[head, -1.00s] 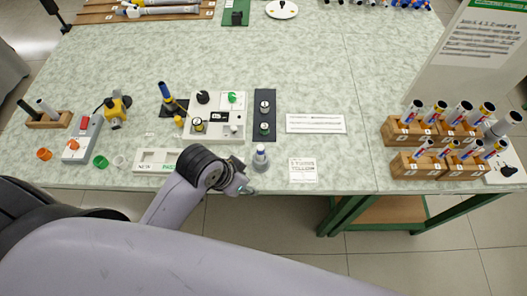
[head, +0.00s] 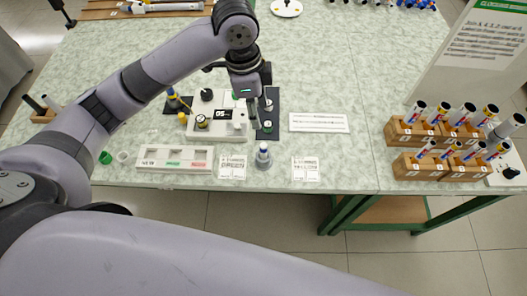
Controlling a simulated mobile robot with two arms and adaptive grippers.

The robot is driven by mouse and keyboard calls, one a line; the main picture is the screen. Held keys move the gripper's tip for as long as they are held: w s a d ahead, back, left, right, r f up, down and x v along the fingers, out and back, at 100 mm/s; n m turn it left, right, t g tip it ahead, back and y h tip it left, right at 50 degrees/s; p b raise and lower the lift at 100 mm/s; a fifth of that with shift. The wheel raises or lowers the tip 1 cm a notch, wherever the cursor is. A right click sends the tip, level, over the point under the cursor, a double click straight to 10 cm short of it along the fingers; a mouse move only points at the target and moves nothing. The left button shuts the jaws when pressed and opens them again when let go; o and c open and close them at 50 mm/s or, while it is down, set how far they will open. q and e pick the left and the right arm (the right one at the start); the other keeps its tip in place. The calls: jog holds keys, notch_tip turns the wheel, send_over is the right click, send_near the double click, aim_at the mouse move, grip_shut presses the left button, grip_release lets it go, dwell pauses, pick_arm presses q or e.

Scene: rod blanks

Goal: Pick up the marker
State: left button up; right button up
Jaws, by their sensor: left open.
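My left gripper (head: 254,112) points down over the board with a dial and knobs (head: 222,127) and the dark strip beside it (head: 269,128). It is open, and nothing shows held in it. It hides part of the board and strip. I cannot tell which thing is the marker. Several marker-like rods (head: 466,112) with coloured bands stand tilted in wooden blocks (head: 404,132) at the right. A black pen-like rod (head: 33,104) and a white one (head: 50,103) stand in a wooden holder (head: 42,118) at the far left. My right gripper is out of view.
A small grey round stand (head: 263,158) is near the front edge, between two paper cards (head: 232,167) (head: 305,169). A white tray with slots (head: 150,157) lies left of them. A large sign panel (head: 473,55) rises at the right.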

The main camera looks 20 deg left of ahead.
aim_at(263, 145)
pick_arm(q)
jog(key=f, duration=0.4)
jog(key=d+f+p, duration=0.1)
jog(key=f, duration=0.7)
jog(key=shift+w+d, duration=0.15)
jog(key=shift+d, duration=0.05)
notch_tip(263, 145, down, 4)
jog(key=shift+f+p, duration=0.1)
jog(key=shift+p, duration=0.8)
jog(key=shift+w+d+f, duration=0.1)
jog(key=shift+f, duration=0.35)
grip_shut()
